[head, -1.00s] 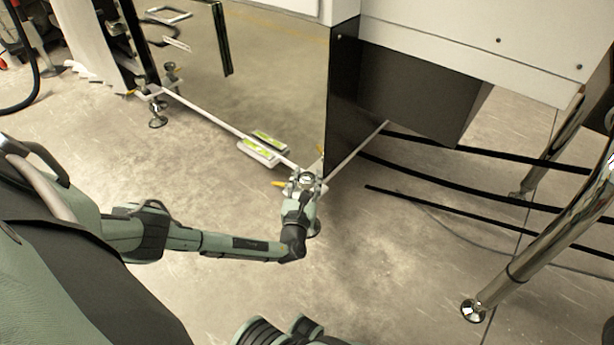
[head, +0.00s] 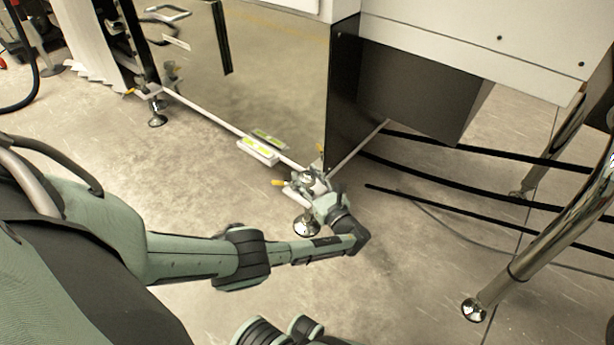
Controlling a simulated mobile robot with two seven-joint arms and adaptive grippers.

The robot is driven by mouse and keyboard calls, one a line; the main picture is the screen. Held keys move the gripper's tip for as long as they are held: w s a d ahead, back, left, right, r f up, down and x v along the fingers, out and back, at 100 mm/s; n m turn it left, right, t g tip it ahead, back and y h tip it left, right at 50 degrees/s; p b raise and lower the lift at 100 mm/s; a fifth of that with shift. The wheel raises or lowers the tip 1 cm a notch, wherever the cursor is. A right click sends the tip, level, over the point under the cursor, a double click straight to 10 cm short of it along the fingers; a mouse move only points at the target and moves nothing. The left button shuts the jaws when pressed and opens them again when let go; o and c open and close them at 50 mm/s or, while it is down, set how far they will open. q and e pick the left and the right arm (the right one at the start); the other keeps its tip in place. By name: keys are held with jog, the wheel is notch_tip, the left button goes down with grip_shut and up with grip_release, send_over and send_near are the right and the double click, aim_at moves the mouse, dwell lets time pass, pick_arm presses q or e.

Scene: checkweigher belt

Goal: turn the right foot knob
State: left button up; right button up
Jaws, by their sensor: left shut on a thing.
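The right foot knob (head: 307,180) is a small round metal knob at the near bottom corner of the mirrored cabinet, above a round silver levelling foot (head: 307,226) on the floor. An orange-tipped lever (head: 279,183) sticks out to its left. My left gripper (head: 314,188) reaches the knob from the right and is shut on it; its fingertips are small and partly hidden. My right gripper is not in view.
A spirit level (head: 258,150) with a green-yellow vial lies on the cabinet's lower edge. Another foot (head: 157,119) stands at the far left corner. Black rails (head: 470,195) and a chrome leg (head: 520,262) stand to the right.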

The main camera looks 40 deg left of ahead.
aim_at(307, 176)
pick_arm(q)
jog(key=shift+g, duration=0.3)
jog(key=o, duration=1.2)
jog(key=shift+r, duration=0.15)
notch_tip(307, 176, up, 10)
jog(key=shift+f, duration=0.1)
